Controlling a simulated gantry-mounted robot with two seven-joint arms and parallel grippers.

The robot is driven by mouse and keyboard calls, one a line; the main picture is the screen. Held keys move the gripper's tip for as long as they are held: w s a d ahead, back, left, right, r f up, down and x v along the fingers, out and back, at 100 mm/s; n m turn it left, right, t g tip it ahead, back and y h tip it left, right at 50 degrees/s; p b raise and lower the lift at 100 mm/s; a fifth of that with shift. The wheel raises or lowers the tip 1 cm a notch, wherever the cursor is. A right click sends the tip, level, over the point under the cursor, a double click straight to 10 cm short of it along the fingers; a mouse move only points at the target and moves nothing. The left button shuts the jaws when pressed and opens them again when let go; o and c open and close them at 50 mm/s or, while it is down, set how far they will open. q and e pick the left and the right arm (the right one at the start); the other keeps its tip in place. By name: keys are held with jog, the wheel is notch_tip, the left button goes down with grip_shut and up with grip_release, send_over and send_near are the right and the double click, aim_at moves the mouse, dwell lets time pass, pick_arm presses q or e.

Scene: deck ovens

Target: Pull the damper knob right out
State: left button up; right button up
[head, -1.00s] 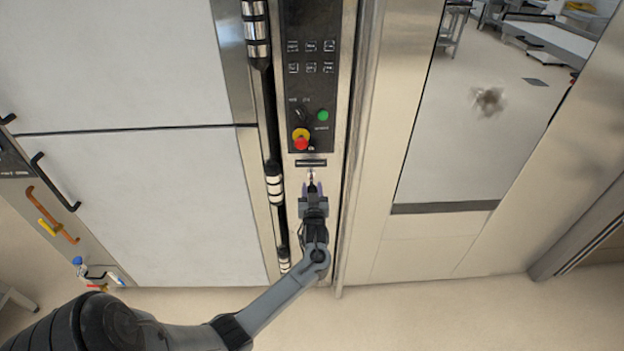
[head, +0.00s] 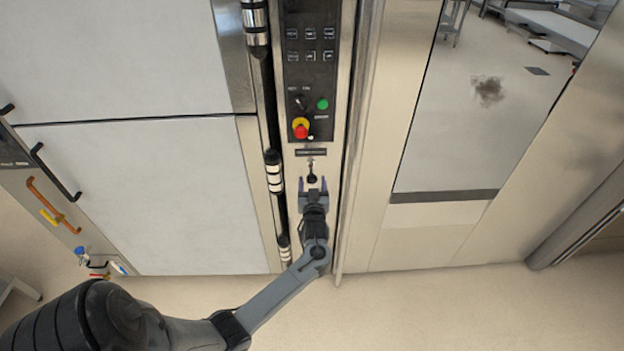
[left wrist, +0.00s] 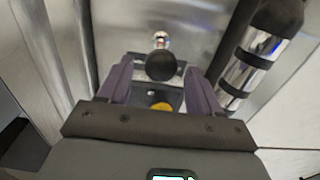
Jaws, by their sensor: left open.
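The damper knob (head: 312,178) is a small black ball on a short bright metal stem. It sticks out of the steel panel below the dark control panel. In the left wrist view the knob (left wrist: 161,66) shows near the top middle, with its shiny stem behind it. My left gripper (head: 313,184) is open, its two purple-grey fingers pointing at the panel. In the left wrist view its fingers (left wrist: 161,84) stand on either side of the knob, with a gap on both sides. I see no contact. My right gripper is not in view.
The control panel (head: 309,75) above the knob carries a red stop button (head: 300,130) and a green button (head: 322,104). A black and chrome vertical bar (head: 274,172) stands close on the left. A glass door (head: 480,100) is to the right.

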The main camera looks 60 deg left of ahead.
pick_arm(q)
jog(key=p+v, duration=0.1)
jog(key=v, duration=0.7)
jog(key=shift+s+d, duration=0.2)
jog(key=shift+d, duration=0.1)
